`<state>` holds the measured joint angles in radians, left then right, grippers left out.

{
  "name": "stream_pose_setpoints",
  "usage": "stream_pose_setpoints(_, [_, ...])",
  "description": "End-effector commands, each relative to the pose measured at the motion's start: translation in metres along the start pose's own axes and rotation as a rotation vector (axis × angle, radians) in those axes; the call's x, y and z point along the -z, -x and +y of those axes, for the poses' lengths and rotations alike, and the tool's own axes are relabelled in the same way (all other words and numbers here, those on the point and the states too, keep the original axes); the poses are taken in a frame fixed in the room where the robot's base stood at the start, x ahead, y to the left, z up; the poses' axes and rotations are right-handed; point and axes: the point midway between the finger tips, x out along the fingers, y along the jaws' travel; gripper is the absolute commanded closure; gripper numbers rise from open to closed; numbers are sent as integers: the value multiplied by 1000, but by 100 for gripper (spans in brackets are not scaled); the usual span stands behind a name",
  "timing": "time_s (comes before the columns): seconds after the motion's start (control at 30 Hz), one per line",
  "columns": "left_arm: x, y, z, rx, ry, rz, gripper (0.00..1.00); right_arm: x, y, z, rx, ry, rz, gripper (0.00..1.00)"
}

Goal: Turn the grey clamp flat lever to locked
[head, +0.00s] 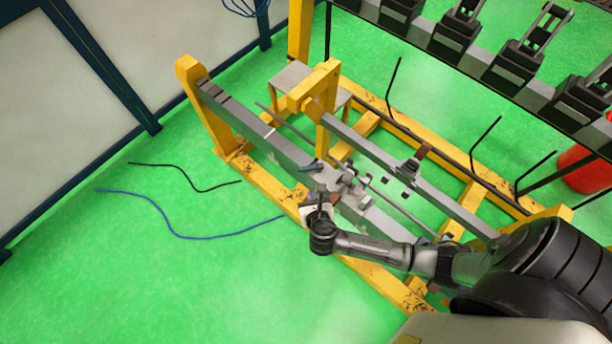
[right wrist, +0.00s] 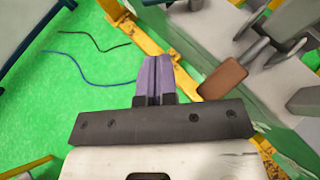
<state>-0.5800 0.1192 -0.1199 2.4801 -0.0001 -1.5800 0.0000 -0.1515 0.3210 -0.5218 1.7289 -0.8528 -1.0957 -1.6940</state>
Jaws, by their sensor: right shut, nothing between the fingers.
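The grey clamp (head: 352,187) sits on the grey beam of the yellow frame in the head view. A flat brown paddle on a grey stem, apparently its flat lever, shows beside my right gripper in the right wrist view (right wrist: 223,79) and just right of it in the head view (head: 333,199). A blue-grey handle (head: 310,165) juts out left of the clamp. My right gripper (head: 321,188) is shut and empty; its purple fingers show in the right wrist view (right wrist: 154,77), left of the paddle with a small gap. I cannot tell the lever's locked state. My left gripper is out of view.
The yellow frame (head: 262,178) and a second grey beam (head: 395,165) surround the clamp. A blue cable (head: 190,236) and a black cable (head: 185,170) lie on the green floor at left. Floor left of the frame is mostly clear. A red bin (head: 583,172) stands at far right.

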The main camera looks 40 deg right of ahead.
Motion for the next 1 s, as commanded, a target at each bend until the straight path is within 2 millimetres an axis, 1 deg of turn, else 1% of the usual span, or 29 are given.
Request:
stream_pose_setpoints(0.03, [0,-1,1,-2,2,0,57,-1,-11,0,2,0,-2,100])
stream_pose_setpoints(0.2, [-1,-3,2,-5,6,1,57,0,-43,0,2,-1,-1,100])
stream_pose_setpoints(0.3, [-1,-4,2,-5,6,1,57,-1,-59,0,1,-2,-1,100])
stream_pose_setpoints(0.43, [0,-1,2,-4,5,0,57,-12,-72,0,1,-3,-1,100])
stream_pose_setpoints(0.67, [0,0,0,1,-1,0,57,-19,-86,0,1,-1,0,100])
stream_pose_setpoints(1.0, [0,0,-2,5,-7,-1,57,-20,-89,0,0,-2,1,100])
